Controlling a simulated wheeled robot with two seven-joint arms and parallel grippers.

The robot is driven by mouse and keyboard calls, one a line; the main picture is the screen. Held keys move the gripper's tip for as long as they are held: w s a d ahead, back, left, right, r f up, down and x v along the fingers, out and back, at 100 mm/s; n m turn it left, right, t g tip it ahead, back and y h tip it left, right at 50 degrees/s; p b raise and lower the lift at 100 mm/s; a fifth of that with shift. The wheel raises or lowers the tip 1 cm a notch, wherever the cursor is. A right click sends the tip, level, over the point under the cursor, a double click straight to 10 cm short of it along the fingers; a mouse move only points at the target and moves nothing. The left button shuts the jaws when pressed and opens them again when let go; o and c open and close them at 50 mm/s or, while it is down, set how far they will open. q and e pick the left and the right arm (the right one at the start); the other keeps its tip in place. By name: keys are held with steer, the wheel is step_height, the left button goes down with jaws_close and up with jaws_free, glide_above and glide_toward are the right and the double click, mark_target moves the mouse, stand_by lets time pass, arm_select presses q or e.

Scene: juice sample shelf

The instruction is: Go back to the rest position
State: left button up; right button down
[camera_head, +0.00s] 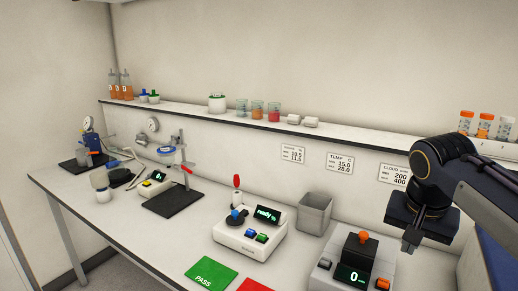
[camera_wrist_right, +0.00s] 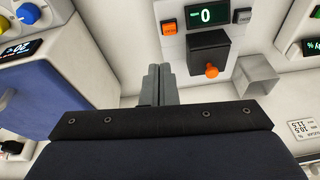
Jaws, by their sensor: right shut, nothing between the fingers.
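My right gripper (camera_head: 411,240) hangs at the right of the head view, in front of the wall and above the back of the white meter with the "0" display (camera_head: 352,276). Its fingers are together with nothing between them. In the right wrist view the closed grey fingers (camera_wrist_right: 159,84) point toward the bench, beside the meter's black block (camera_wrist_right: 208,52) and orange knob (camera_wrist_right: 211,71). My left gripper is in neither view.
A grey bin (camera_head: 314,213) and a "ready" device (camera_head: 250,232) stand left of the gripper. The wall shelf (camera_head: 190,112) carries beakers and bottles. A blue-sided machine (camera_wrist_right: 55,82) is close by in the wrist view. A green PASS mat (camera_head: 211,274) lies at the front.

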steer(key=s+a+f+n+t+y, duration=0.1)
steer(key=s+a+f, duration=0.3)
steer(key=s+f, duration=0.4)
steer(key=s+a+f+n+t+y, duration=0.1)
steer(key=s+a+f+n+y, duration=0.3)
steer(key=s+f, duration=0.4)
steer(key=s, duration=0.4)
steer(key=shift+a+n+t, duration=0.2)
steer(key=shift+n+t, duration=0.1)
